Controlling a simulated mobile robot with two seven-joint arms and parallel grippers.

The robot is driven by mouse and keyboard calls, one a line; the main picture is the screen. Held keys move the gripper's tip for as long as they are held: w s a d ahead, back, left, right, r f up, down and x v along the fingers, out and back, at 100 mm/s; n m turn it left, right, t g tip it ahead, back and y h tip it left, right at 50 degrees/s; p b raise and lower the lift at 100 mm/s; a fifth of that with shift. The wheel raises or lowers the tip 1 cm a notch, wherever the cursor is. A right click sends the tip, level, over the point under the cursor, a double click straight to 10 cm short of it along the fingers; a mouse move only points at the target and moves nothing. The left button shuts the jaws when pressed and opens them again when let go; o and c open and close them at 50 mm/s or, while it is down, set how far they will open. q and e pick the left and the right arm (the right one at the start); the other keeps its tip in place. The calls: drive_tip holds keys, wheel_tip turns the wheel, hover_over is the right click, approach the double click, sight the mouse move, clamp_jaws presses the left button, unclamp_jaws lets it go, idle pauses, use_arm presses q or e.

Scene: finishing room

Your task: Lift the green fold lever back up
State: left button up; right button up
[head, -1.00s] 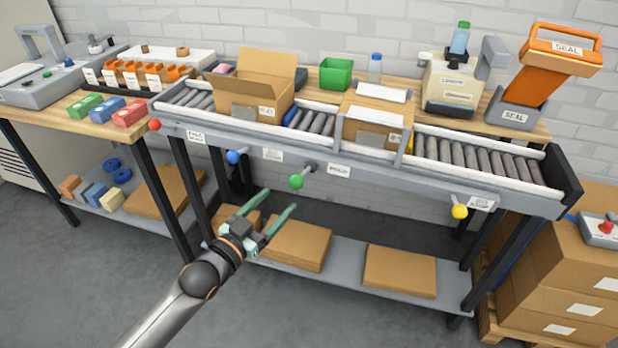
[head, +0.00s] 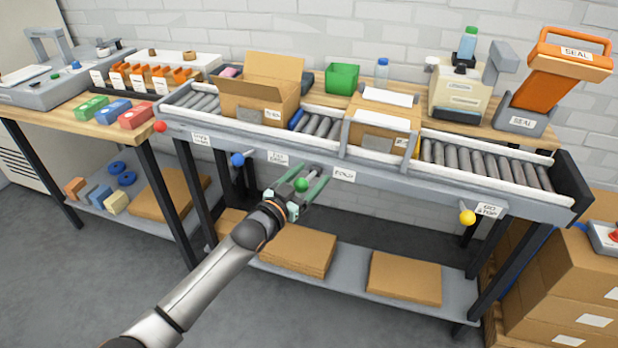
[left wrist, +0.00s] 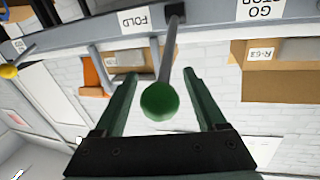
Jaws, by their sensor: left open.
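The green fold lever has a round green knob (head: 302,185) on a short grey rod at the front of the conveyor, left of the FOLD label (head: 344,175). In the left wrist view the green knob (left wrist: 160,101) sits between my fingers, with its rod running to a dark mount on the rail. My left gripper (head: 306,185) is open around the knob, with a gap on each side in the wrist view. My right gripper is not in view.
The conveyor (head: 370,172) also carries a red knob (head: 160,126), a blue knob (head: 238,159) and a yellow knob (head: 467,217). An open carton (head: 255,97) and a second carton (head: 380,121) stand on it. The lower shelf (head: 350,287) holds flat cardboard.

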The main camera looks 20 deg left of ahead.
use_arm(q)
clamp_jaws()
idle(0.6)
idle(0.8)
